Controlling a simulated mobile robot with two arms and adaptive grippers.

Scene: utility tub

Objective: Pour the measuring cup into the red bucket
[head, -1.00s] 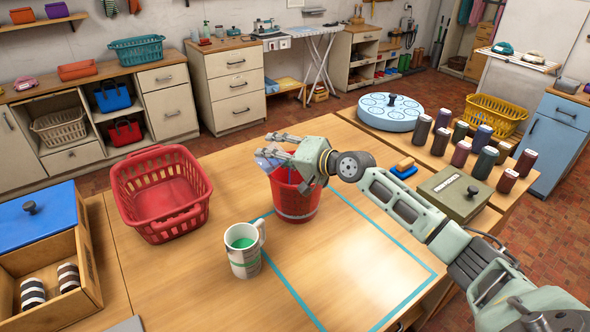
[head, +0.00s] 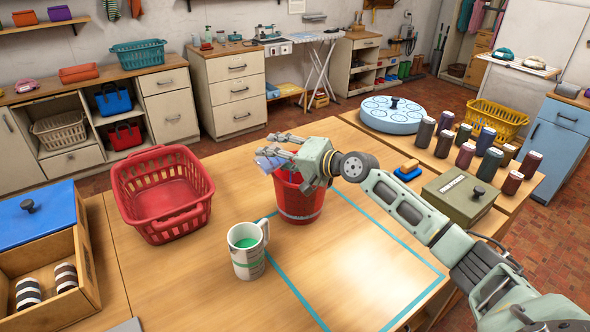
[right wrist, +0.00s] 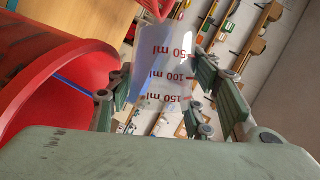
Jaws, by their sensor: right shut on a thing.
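The red bucket (head: 299,207) stands on the wooden table, inside the teal outline. My right gripper (head: 279,148) is over its left rim, with the fingers pointing left. It is shut on the clear measuring cup (head: 269,160), which shows small and partly hidden behind the fingers. In the right wrist view the cup (right wrist: 163,75) is between my right fingers (right wrist: 165,100), with red 50, 100 and 150 ml marks. The bucket's open mouth (right wrist: 45,85) is at the left there. I cannot tell how much is in the cup. My left gripper is out of view.
A mug (head: 247,262) with green inside stands front left of the bucket. A red basket (head: 165,222) is at the left, by an open wooden box (head: 90,262). Several dark jars (head: 465,155) and a grey-green box (head: 457,197) are at the right. The table's front middle is clear.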

